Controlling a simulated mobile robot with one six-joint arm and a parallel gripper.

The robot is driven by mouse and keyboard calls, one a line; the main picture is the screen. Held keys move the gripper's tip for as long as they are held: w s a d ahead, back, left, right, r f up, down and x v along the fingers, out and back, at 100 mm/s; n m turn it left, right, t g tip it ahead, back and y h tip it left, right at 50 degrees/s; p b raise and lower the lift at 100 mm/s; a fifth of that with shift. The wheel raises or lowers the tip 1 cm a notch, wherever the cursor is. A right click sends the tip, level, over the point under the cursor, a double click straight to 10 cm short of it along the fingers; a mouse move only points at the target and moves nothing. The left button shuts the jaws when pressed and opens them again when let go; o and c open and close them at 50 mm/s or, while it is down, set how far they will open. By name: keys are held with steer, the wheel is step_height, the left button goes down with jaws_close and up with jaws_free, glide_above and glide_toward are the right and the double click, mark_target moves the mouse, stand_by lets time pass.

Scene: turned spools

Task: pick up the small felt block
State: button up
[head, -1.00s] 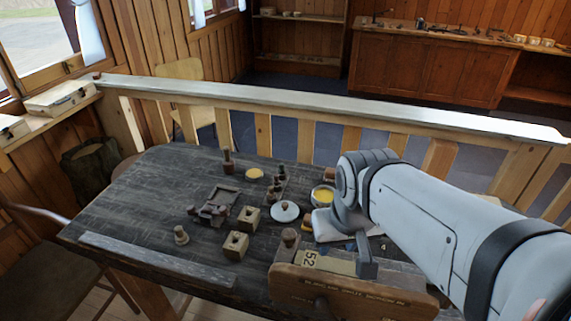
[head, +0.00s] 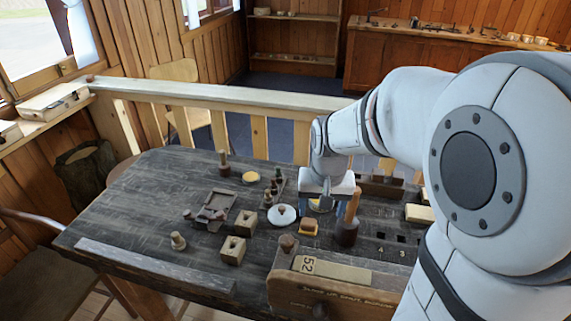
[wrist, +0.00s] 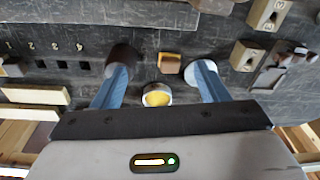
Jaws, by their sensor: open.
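The small felt block (head: 308,227), tan with a brown part, lies on the dark table right of a white disc (head: 282,214). In the wrist view the block (wrist: 169,63) shows between and just beyond the fingers, with nothing touching it. My gripper (wrist: 161,68) is open and empty, one finger on each side of the block in the picture. In the head view my gripper (head: 325,193) hangs behind the block; its fingers are largely hidden there.
A dark round tool with an upright wooden handle (head: 351,205) stands close right of the block. A bowl of yellow stuff (wrist: 157,95) lies under my gripper. A wooden box marked 52 (head: 330,290) is in front. Wooden cubes (head: 233,250) stand left.

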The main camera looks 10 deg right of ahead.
steer(key=m+g, duration=0.1)
steer(key=m, duration=0.1)
glide_above(309, 222)
steer(key=f, duration=0.8)
steer(key=shift+s+a+f+p, duration=0.2)
steer(key=shift+s+f+p, duration=0.15)
steer(key=shift+f, duration=0.05)
steer(key=f, duration=0.2)
steer(key=f+p, duration=0.1)
steer(key=f, duration=0.5)
steer(key=shift+w+d, duration=0.15)
steer(key=shift+w, duration=0.25)
steer(key=shift+c, duration=0.4)
steer(key=c, duration=0.9)
step_height(309, 222, up, 10)
steer(key=shift+r+b, duration=0.1)
steer(key=shift+b, duration=0.3)
steer(key=shift+c, duration=0.2)
